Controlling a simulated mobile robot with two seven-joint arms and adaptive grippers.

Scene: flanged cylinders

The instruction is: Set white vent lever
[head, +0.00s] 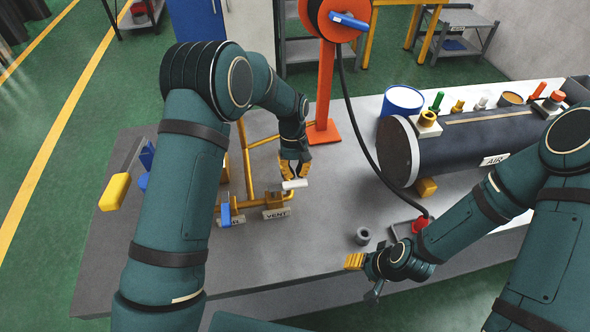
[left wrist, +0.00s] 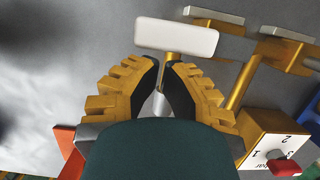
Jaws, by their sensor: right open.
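The white lever handle (head: 294,184) is at the yellow pipework above the bench, near the VENT label (head: 276,213). In the left wrist view it is a pale rounded bar (left wrist: 178,37) on a yellow stem, just past my fingertips. My left gripper (head: 293,172) is right at the handle in the head view. Its fingertips (left wrist: 164,66) are close together with a small gap, and I cannot tell whether they grip the stem. My right gripper (head: 355,262) is open and empty, low over the bench's front edge, away from the lever.
A blue lever (head: 225,213) stands left of the VENT label. A yellow block handle (head: 115,192) is at the far left. A dark AIR cylinder (head: 450,146) lies at right, near a grey ring (head: 363,236). An orange reel stand (head: 326,85) rises behind; its black hose crosses the bench.

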